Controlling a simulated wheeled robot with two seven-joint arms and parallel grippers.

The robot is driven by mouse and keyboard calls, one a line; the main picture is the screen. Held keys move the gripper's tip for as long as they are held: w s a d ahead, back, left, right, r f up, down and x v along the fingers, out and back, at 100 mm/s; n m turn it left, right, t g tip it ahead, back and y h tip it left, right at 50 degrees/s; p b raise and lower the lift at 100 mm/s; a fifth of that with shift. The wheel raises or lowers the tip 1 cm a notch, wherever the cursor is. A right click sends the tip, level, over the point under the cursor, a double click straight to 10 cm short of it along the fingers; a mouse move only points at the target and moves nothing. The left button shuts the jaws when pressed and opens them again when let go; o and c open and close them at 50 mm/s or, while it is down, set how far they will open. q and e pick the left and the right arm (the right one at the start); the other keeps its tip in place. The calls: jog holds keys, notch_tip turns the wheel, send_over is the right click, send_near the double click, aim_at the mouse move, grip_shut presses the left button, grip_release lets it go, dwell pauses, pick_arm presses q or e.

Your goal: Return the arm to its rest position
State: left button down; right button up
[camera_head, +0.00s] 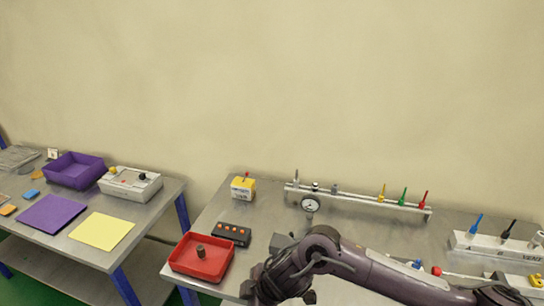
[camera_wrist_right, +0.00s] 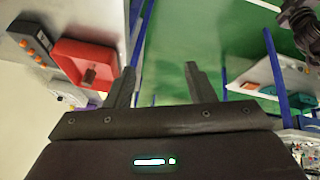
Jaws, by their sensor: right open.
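My right arm (camera_head: 380,272) reaches in from the lower right of the head view and bends over the front of the right-hand table. Its gripper cannot be made out clearly there. In the right wrist view my right gripper (camera_wrist_right: 160,75) is open, with its two dark fingers apart and nothing between them. Green floor shows behind the fingers. My left gripper is not in view.
A red tray (camera_head: 178,265) holding a brown cylinder (camera_head: 201,251) stands left of my arm, beside a dark button box (camera_head: 232,234). A manifold rail (camera_head: 355,199) with a gauge lies behind. A purple bin (camera_head: 75,171) stands on the left table.

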jog(key=s+a+r+m+t+y, duration=0.2)
jog(key=a+r+m+t+y, duration=0.1)
jog(key=a+r, duration=0.35)
jog(key=d+m+t+h, duration=0.2)
jog(key=d+m+h, duration=0.5)
jog(key=d, duration=1)
jog(key=s+d+f+m+g+h, duration=0.1)
jog(key=s+d+f+m+g, duration=0.4)
jog(key=s+d, duration=0.85)
notch_tip(320, 180, down, 36)
jog(key=d+f+m+b, duration=0.1)
jog(key=b, duration=0.4)
jog(key=s+d+f+b, duration=0.1)
jog(key=s+f, duration=0.8)
jog(key=f, duration=0.1)
jog(key=s+d+f+g+b, duration=0.1)
jog(key=s+d+f+b, duration=0.1)
jog(key=s+f, duration=0.8)
jog(key=shift+s+d+h+b, duration=0.25)
jog(key=shift+d+h+b, duration=0.05)
